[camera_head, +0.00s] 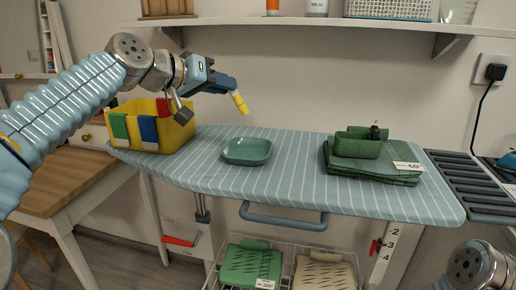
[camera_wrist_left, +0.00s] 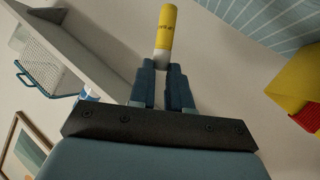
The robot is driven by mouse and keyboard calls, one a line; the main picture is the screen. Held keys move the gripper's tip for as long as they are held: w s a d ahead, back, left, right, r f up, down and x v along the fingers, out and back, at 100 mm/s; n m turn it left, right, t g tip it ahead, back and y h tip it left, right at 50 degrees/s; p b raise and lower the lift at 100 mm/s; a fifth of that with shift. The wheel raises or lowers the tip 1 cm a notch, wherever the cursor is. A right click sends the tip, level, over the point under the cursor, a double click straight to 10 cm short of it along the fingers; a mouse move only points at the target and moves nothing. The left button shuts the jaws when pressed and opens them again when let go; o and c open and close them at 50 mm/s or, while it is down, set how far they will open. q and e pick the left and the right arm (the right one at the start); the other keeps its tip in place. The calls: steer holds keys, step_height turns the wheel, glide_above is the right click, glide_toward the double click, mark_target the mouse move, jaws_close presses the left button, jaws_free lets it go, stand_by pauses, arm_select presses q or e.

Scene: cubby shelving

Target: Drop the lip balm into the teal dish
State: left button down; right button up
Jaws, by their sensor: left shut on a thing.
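The lip balm (camera_head: 240,102) is a small yellow tube with a white end. My left gripper (camera_head: 231,90) is shut on its white end and holds it in the air, tilted, above the ironing board. In the left wrist view the lip balm (camera_wrist_left: 166,32) sticks out past the fingertips of my left gripper (camera_wrist_left: 163,70). The teal dish (camera_head: 247,152) is a shallow square dish on the striped board, below the lip balm and a little to its right; its inside looks empty. My right arm shows at the lower right, but its gripper is out of view.
A yellow bin (camera_head: 150,128) with cloths over its rim stands at the board's left end. Folded green towels (camera_head: 372,165) with a rolled one on top lie on the right. A wall shelf (camera_head: 330,22) runs above. The board (camera_head: 300,185) is bare around the dish.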

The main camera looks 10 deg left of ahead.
arm_select(q)
step_height(320, 180, down, 5)
steer(key=b, duration=0.3)
steer(key=shift+f, duration=0.15)
steer(key=c, duration=1)
jaws_free()
steer(key=shift+s+a, duration=0.1)
steer(key=b+v, duration=0.1)
steer(key=v, duration=1.2)
steer(key=shift+s+a, duration=0.15)
steer(key=shift+s, duration=0.2)
